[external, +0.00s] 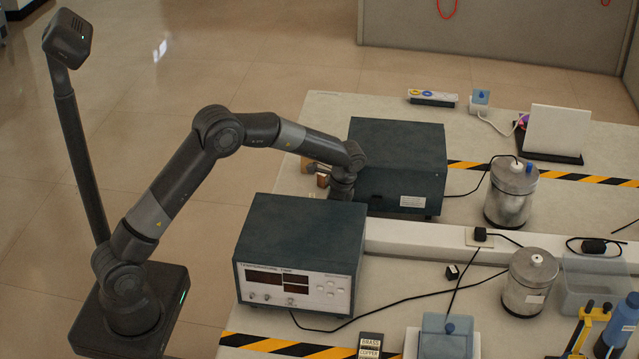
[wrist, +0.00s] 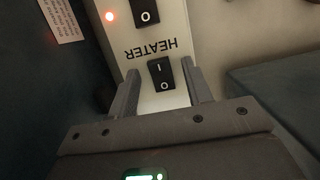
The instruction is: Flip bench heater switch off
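The heater switch (wrist: 161,74) is a black rocker marked I and O on a white strip (wrist: 152,103), below the upside-down word HEATER in the wrist view. Its O end is nearer my gripper; I cannot tell which end is pressed in. My gripper (wrist: 163,88) is open, its two grey fingers apart on either side of the switch, with nothing between them but the switch and strip. In the external view my wrist (external: 343,185) reaches down between two dark boxes, and the fingertips and switch are hidden there.
A second black rocker (wrist: 144,11) with a lit red lamp (wrist: 109,16) is farther along the strip. The front instrument box (external: 300,250) and rear dark box (external: 398,165) stand close on both sides of my wrist. Metal canisters (external: 512,190) stand to the right.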

